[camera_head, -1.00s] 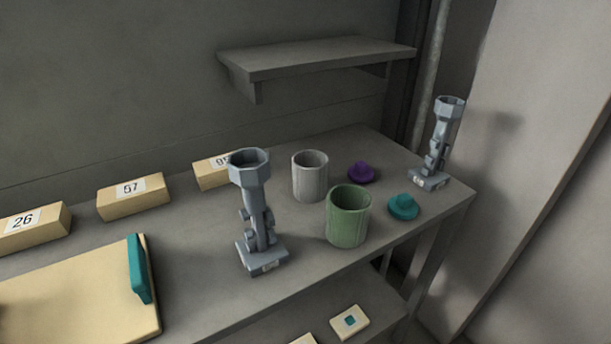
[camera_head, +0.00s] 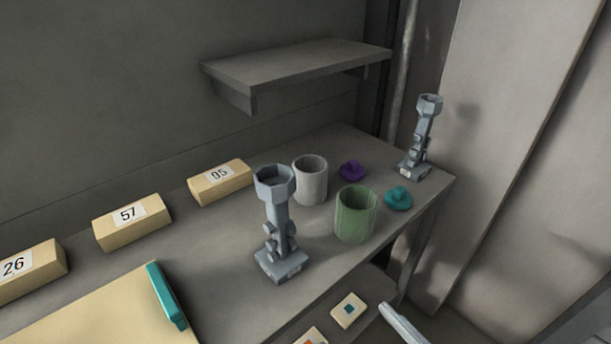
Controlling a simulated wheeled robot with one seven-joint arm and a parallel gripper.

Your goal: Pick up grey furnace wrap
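The grey furnace wrap, seen as a light grey open-topped cylinder (camera_head: 311,186), stands upright on the table. It is behind and left of a green open-topped cylinder (camera_head: 355,216). A blue-grey stand (camera_head: 279,230) with a cup-shaped top is in front of it to the left and sits close to its left edge in the picture. A pale bar (camera_head: 402,323) at the bottom edge looks like part of my arm or gripper. It is well below and right of the grey wrap and not touching it. Its fingertips cannot be made out.
A purple knobbed piece (camera_head: 352,171) and a teal one (camera_head: 398,199) lie to the right. A second stand (camera_head: 421,140) is at the far right corner. Blocks marked 57 (camera_head: 131,222) and 95 (camera_head: 220,183) line the back. A wall shelf (camera_head: 295,75) overhangs behind.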

